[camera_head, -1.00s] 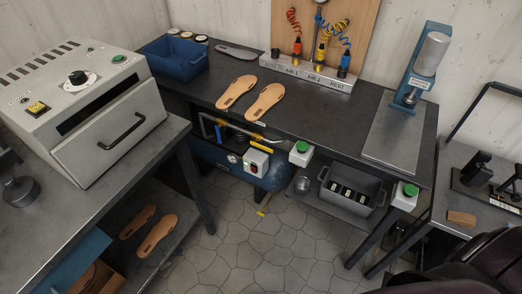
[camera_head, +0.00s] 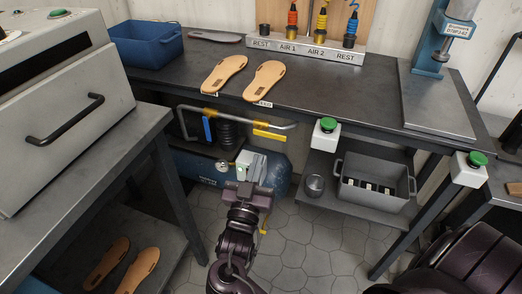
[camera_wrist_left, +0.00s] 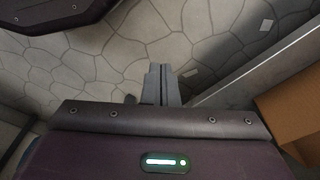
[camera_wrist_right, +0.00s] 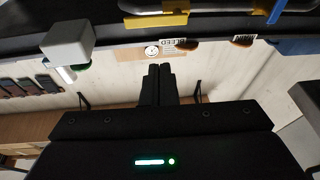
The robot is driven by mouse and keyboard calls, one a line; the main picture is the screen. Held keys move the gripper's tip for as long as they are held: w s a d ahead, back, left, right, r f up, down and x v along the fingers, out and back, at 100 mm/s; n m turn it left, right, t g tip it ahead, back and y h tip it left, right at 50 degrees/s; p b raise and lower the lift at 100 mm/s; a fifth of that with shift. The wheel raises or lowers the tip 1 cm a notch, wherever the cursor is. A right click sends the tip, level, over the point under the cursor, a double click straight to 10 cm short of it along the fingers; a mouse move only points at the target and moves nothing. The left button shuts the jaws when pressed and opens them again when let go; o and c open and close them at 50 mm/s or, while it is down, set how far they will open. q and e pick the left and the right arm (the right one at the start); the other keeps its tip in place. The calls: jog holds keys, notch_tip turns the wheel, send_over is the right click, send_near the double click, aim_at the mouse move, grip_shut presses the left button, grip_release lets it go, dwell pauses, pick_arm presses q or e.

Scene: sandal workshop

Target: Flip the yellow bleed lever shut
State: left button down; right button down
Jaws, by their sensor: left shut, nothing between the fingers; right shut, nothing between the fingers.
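My left gripper (camera_wrist_left: 160,84) is shut and empty over the tiled floor, in the left wrist view only.
The dark workbench (camera_head: 330,85) overhangs the compressor. A grey pipe (camera_head: 275,127) and a yellow bar (camera_head: 269,136) sit under its front edge. A green-button box (camera_head: 325,134) and a grey crate (camera_head: 375,184) are to the right. A side table (camera_head: 110,160) stands at left.

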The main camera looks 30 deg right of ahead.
aim_at(276, 139)
pick_arm(q)
jog(key=shift+w+a+r+b, duration=0.15)
jog(key=shift+w+b, duration=0.15)
jog(key=shift+w, duration=0.35)
pick_arm(e)
jog(key=shift+s+d+r+m+g+h, duration=0.3)
jog(key=shift+r+m+g+h, duration=0.1)
jog(key=shift+r+m+h, duration=0.15)
jog(key=shift+s+d+r+m+g+h, duration=0.15)
jog(key=shift+s+r+m+g+h, duration=0.15)
jog(key=shift+r+m+g+h, duration=0.2)
